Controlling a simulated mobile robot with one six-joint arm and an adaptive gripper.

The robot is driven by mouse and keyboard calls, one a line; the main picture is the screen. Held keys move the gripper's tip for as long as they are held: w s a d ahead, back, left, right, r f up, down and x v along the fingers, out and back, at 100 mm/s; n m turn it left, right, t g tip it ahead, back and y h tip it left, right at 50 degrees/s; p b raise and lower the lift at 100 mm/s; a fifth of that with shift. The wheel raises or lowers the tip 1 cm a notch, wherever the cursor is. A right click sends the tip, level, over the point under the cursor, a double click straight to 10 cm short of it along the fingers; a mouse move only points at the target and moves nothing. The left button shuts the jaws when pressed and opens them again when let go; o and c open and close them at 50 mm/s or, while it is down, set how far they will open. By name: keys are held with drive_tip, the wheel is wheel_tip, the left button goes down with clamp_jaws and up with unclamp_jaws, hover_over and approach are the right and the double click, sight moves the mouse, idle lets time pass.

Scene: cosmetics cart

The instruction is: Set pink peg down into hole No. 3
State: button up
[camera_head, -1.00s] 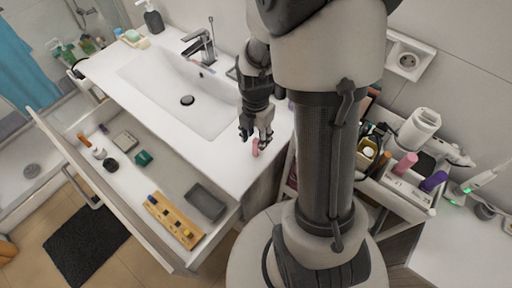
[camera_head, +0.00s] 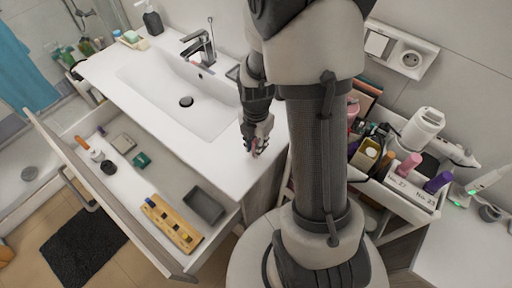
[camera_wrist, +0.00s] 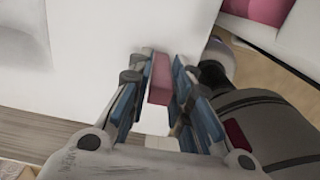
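The pink peg (camera_head: 254,147) is at the front right part of the white sink counter. My gripper (camera_head: 253,143) is down around it, close to the counter top. In the wrist view, the pink peg (camera_wrist: 160,79) lies between the two blue-padded fingers (camera_wrist: 161,68), which appear to press on both sides of it. Whether it touches the counter cannot be told. A wooden block (camera_head: 171,226) with holes lies in the open drawer, with a blue and a yellow peg in it. Its hole numbers are too small to read.
The open drawer (camera_head: 120,203) also holds a grey tray (camera_head: 203,205) and several small items. The basin (camera_head: 180,100) and faucet (camera_head: 198,45) are behind left of my gripper. A crowded cart (camera_head: 400,190) stands to the right of my arm.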

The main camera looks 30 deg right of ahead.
clamp_jaws()
